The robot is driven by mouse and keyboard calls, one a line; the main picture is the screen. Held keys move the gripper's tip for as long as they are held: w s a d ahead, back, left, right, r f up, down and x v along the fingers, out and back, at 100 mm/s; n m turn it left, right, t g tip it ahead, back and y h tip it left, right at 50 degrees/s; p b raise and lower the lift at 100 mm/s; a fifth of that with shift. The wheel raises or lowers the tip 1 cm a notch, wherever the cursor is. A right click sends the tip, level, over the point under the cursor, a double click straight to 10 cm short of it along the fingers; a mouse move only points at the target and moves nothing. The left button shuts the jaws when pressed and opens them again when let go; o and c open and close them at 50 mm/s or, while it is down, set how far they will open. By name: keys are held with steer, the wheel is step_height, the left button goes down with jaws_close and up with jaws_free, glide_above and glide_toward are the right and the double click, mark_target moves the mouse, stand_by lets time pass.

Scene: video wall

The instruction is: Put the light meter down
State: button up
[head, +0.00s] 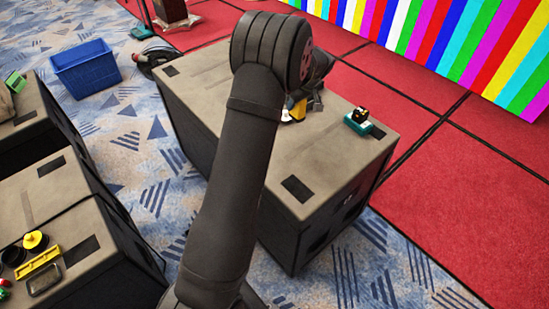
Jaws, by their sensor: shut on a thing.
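My arm reaches over a large grey-topped case (225,110), and its wrist bends down beyond the elbow. My gripper (303,101) is low over the top of that case, mostly hidden behind my own arm. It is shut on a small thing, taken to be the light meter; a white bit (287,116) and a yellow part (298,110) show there. I cannot tell from this view which part belongs to the meter, or whether it touches the case top.
A teal block with a black-and-yellow thing on it (370,121) stands near the case's right edge. The case top in front of it is clear. Other cases stand left, one carrying a yellow tray (38,263). A blue bin (86,69) is on the carpet.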

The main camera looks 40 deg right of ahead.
steer(key=s+a, duration=1.1)
steer(key=s, duration=0.3)
steer(key=shift+n, duration=0.4)
steer(key=shift+w+a+f, duration=0.4)
steer(key=shift+w+f, duration=1.35)
steer(key=shift+f, duration=0.1)
steer(key=shift+w+a+f, duration=0.45)
steer(key=shift+w+f, duration=1.35)
steer(key=shift+f, duration=0.1)
steer(key=shift+w+a+f, duration=0.4)
steer(key=shift+w+f, duration=1.35)
steer(key=shift+f, duration=0.1)
steer(key=shift+f, duration=0.15)
steer(key=o, duration=1)
steer(key=shift+o, duration=0.2)
steer(key=v, duration=1.2)
steer(key=shift+d, duration=0.2)
